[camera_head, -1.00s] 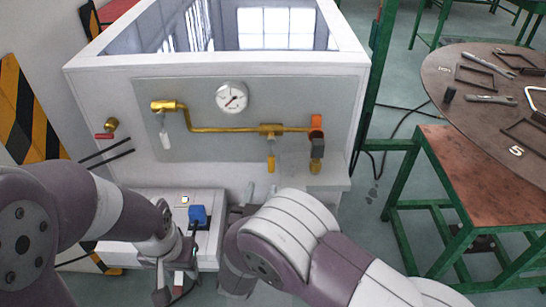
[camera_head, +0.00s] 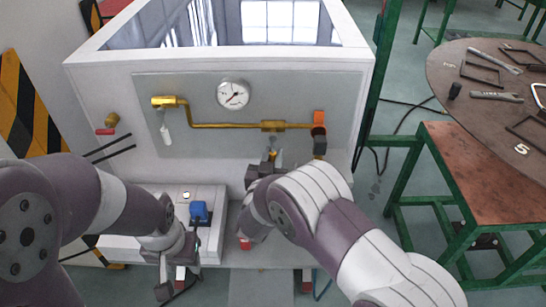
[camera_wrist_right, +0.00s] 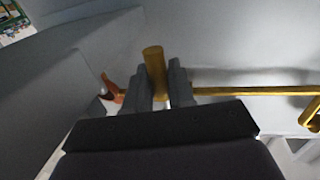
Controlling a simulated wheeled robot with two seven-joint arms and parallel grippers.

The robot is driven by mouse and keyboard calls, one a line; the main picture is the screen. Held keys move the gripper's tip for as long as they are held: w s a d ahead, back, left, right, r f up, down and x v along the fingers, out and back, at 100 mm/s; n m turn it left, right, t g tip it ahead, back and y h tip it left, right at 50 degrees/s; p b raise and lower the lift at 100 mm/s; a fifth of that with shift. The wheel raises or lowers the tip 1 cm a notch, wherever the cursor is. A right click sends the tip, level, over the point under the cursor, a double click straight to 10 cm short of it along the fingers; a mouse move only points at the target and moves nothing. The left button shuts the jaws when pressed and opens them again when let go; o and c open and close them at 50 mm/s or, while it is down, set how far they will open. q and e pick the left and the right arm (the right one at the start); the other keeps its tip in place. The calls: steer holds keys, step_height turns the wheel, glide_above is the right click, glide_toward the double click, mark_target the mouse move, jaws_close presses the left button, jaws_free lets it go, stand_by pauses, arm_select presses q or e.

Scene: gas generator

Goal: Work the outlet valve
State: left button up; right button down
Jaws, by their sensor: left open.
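The brass pipe (camera_head: 215,125) runs across the grey panel. A valve (camera_head: 272,126) on it has a yellow handle (camera_head: 271,153) hanging below, partly hidden by my right gripper (camera_head: 264,168). In the right wrist view, a yellow cylindrical part (camera_wrist_right: 154,62) stands between the two fingers of the right gripper (camera_wrist_right: 160,85). The fingers are close on both sides of it; whether they press on it I cannot tell. My left gripper (camera_head: 172,284) is low at the left, open and empty, apart from the panel.
A pressure gauge (camera_head: 233,94) sits above the pipe. A white-handled valve (camera_head: 166,132) is at its left, an orange fitting (camera_head: 319,118) at its right. A red-handled tap (camera_head: 108,130) is further left. A blue part (camera_head: 198,212) sits on the lower ledge. A round table (camera_head: 490,95) stands right.

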steer(key=shift+a, duration=0.1)
steer(key=a+r+m+g+y+b, duration=0.1)
steer(key=a+r+m+y+b, duration=0.2)
steer(key=m+b, duration=0.6)
steer(key=shift+a+r+m+g+b, duration=0.4)
steer(key=shift+a+r+m, duration=1)
steer(key=shift+m, duration=2)
steer(key=shift+r, duration=0.15)
steer(key=c, duration=1.1)
jaws_free()
steer(key=shift+s, duration=0.1)
